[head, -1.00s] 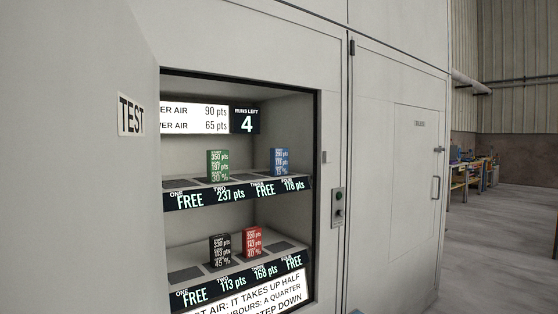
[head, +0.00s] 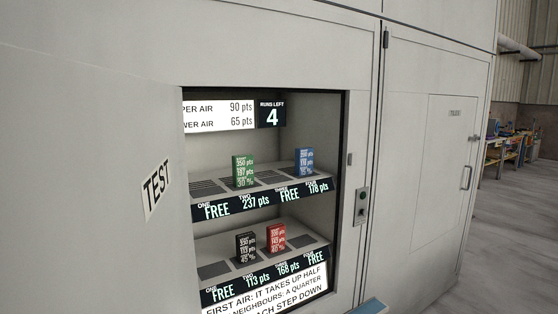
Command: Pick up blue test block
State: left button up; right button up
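The blue test block (head: 304,161) stands upright at the right end of the upper shelf (head: 262,198), above the label FOUR, 178 pts. A green block (head: 243,171) stands to its left on the same shelf, above TWO. A black block (head: 246,247) and a red block (head: 276,238) stand on the lower shelf (head: 265,270), above TWO and THREE. Neither of my grippers shows in the head view.
The blocks are inside a recessed cabinet opening with a dark frame (head: 341,190). An open door marked TEST (head: 156,190) stands at the left. A button panel (head: 361,207) is right of the opening. A blue-topped thing (head: 370,307) shows at the bottom edge. Open floor lies far right.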

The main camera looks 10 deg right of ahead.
aim_at(303, 156)
jog(key=i+l+u, duration=0.1)
jog(key=u, duration=0.3)
jog(key=l+u, duration=0.15)
jog(key=u, duration=0.25)
jog(key=l+u, duration=0.2)
jog(key=u, duration=0.25)
jog(key=l+u, duration=0.2)
jog(key=u, duration=0.2)
jog(key=i+l+u, duration=0.2)
jog(key=l, duration=0.35)
jog(key=l+u, duration=0.25)
jog(key=l, duration=0.3)
jog(key=l+z, duration=0.1)
jog(key=z, duration=0.35)
jog(key=l+z, duration=0.1)
jog(key=z, duration=0.35)
jog(key=i+l+z, duration=0.1)
jog(key=z, duration=0.35)
